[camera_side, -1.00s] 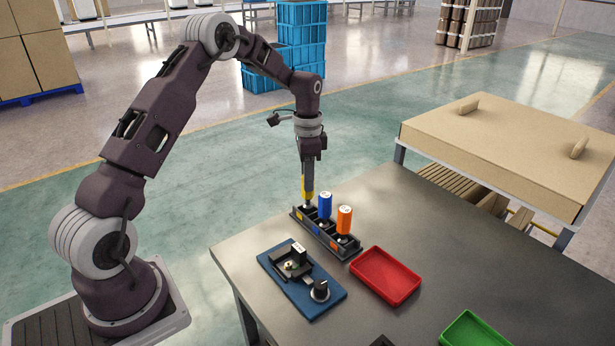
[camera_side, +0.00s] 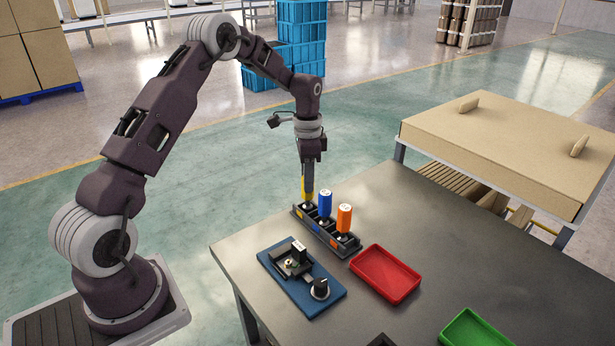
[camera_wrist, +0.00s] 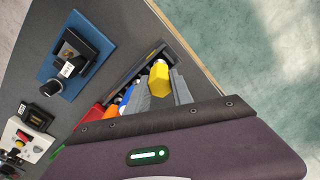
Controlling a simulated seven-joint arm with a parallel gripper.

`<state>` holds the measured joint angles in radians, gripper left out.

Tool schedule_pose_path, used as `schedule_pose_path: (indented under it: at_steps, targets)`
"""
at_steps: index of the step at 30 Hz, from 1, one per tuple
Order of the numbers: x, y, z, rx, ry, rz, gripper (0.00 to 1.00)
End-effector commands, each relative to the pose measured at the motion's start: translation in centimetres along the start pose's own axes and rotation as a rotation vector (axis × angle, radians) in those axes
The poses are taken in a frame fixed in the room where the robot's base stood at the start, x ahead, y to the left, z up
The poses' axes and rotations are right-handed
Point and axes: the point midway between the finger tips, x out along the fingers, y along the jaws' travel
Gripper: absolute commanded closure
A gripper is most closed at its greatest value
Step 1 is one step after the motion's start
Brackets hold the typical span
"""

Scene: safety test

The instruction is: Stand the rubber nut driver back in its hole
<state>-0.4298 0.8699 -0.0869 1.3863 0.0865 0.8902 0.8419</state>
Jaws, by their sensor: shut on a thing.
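The nut driver with a yellow handle (camera_side: 304,188) is upright in my gripper (camera_side: 308,192), at the left end of the dark rack (camera_side: 341,250). Its handle (camera_wrist: 159,78) shows between the grey fingers (camera_wrist: 162,98) in the wrist view. My gripper is shut on it. Its lower end is hidden by the rack and fingers, so I cannot tell how deep it sits in the hole. A blue-handled driver (camera_side: 325,204) and an orange-handled driver (camera_side: 344,219) stand in the other two places of the rack.
A blue plate (camera_side: 325,304) with a black fixture lies in front of the rack. A red tray (camera_side: 385,275) is to the right, a green tray (camera_side: 474,331) at the front edge. A control box with a red button (camera_wrist: 28,138) shows in the wrist view. The right tabletop is clear.

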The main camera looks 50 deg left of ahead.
Motion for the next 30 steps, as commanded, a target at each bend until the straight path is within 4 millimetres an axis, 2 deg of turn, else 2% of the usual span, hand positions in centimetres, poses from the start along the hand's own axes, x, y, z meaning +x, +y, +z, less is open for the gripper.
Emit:
schedule_pose_path:
  at_steps: [14,15,18,19,25,26,28,30]
  targets:
    - [0.73,-0.01,-0.01,0.0,0.0,0.0,1.0]
    - [0.76,-0.01,-0.01,0.0,0.0,-0.001,0.71]
    - [0.74,-0.01,-0.01,0.0,0.0,-0.001,0.51]
    - [0.74,-0.01,-0.01,0.0,0.001,-0.001,0.47]
    - [0.74,-0.01,-0.01,0.0,0.0,-0.001,0.47]
    - [0.75,-0.01,0.0,0.0,0.0,0.0,0.45]
    - [0.75,-0.01,0.0,0.0,0.0,0.0,0.32]
    - [0.75,0.0,0.0,0.0,0.0,0.0,0.29]
